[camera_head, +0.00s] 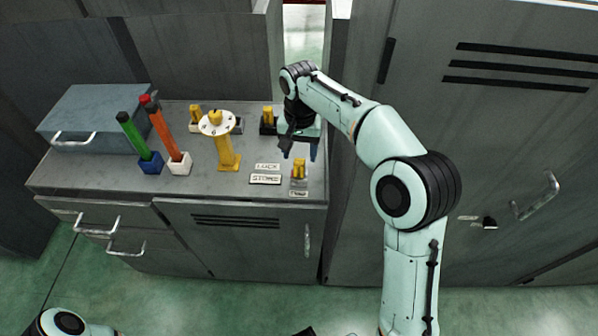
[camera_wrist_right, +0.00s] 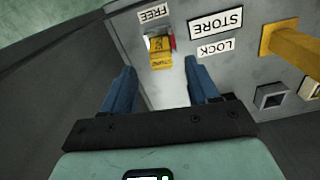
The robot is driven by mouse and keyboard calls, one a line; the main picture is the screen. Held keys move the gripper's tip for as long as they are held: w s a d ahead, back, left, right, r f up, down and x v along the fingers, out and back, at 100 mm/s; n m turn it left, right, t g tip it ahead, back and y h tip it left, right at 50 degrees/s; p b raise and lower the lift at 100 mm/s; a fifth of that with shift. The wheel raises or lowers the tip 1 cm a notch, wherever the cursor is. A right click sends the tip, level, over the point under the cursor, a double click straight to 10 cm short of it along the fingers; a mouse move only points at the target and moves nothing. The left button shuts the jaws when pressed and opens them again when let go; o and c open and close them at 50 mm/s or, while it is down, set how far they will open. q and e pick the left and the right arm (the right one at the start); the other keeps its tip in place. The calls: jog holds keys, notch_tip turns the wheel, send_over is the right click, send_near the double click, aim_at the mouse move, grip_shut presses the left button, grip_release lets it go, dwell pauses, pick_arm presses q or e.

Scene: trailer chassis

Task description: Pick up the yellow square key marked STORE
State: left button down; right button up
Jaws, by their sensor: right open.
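A yellow key (camera_head: 299,168) stands in a small socket near the right front edge of the grey cabinet top. In the right wrist view this yellow key (camera_wrist_right: 160,52) shows dark lettering too small to read surely, with a red patch beside it. My right gripper (camera_head: 299,152) is above and just behind it. In the wrist view its blue fingers (camera_wrist_right: 161,82) are apart, with the key ahead between their lines and nothing held. Other yellow keys stand at the back, one in a pale holder (camera_head: 195,114) and one in a dark holder (camera_head: 268,116). My left gripper is out of view.
A yellow post with a round white dial (camera_head: 217,124) stands left of the key. STORE (camera_head: 265,179), LOCK (camera_head: 267,167) and FREE (camera_head: 299,193) plates lie nearby. Green (camera_head: 131,132) and orange (camera_head: 164,134) handles and a blue-grey box (camera_head: 95,115) are further left. A tall cabinet (camera_head: 480,120) stands right.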

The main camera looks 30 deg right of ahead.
aim_at(299, 161)
notch_tip(299, 161, down, 5)
jog(key=shift+f+b, duration=0.15)
jog(key=shift+b, duration=0.2)
jog(key=shift+a, duration=0.1)
grip_shut()
